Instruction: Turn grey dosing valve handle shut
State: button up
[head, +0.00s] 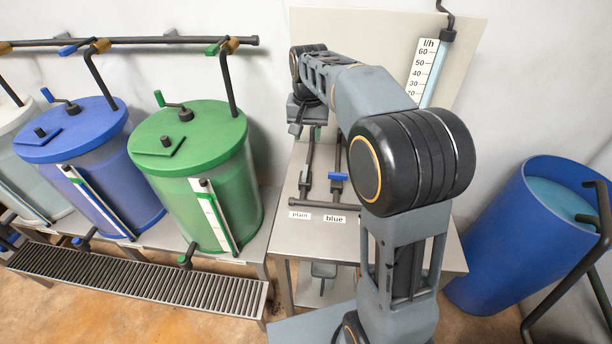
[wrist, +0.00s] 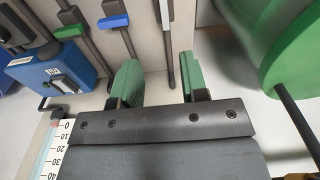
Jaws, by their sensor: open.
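In the head view that line is probably the leftmost pipe (head: 306,172), above the "plain" label. My gripper (wrist: 159,66) is open and empty, its two green fingers apart. The lower end of the grey-handled pipe appears between the fingers in the picture; the handle lies beyond them. I cannot tell the depth gap. In the head view my arm hides most of the gripper.
Beside it are a blue handle (wrist: 114,22) and a green handle (wrist: 72,32) on neighbouring pipes. A blue box (wrist: 68,68) with a dial is at left. A green tank (wrist: 285,45) is at right. The flow gauge (head: 430,72) stands behind my arm.

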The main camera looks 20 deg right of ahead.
aim_at(306, 171)
jog(key=shift+g, duration=0.3)
jog(key=f, duration=0.5)
jog(key=w+f, duration=0.1)
jog(key=f, duration=0.4)
jog(key=w+f, duration=0.1)
jog(key=f, duration=0.5)
jog(key=shift+w, duration=0.25)
grip_shut()
